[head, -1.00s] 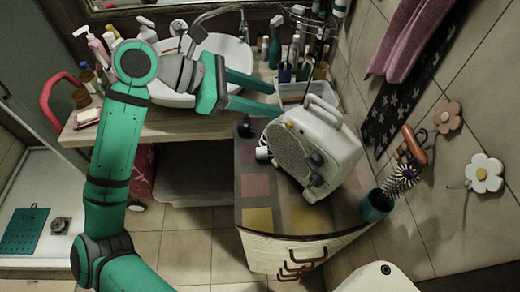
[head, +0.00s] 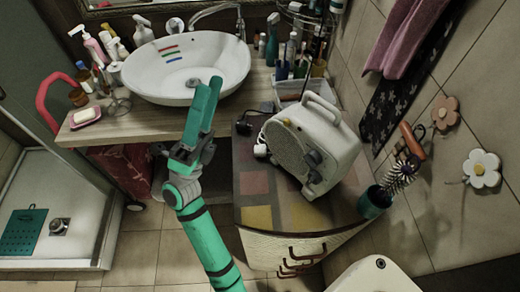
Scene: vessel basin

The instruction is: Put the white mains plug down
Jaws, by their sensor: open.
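A small white object that looks like the mains plug (head: 260,150) lies on the patterned top of the cabinet, just left of the cream heater-like appliance (head: 312,148). It is small, and its pins are not clear. My gripper (head: 209,98) is in front of the basin counter, left of the cabinet, with its green fingers pointing up the picture. It is open, with nothing seen between the fingers. It is apart from the white plug, which is to its right. A black plug-like piece (head: 244,127) and dark cable lie behind the white plug.
The white basin (head: 150,75) stands on the wooden counter (head: 125,127), with bottles and a soap dish (head: 86,118) at left. A clear bin (head: 296,88) and bottles stand behind the appliance. A dark cup with a brush (head: 375,202) is at the cabinet's right. The cabinet's front top is clear.

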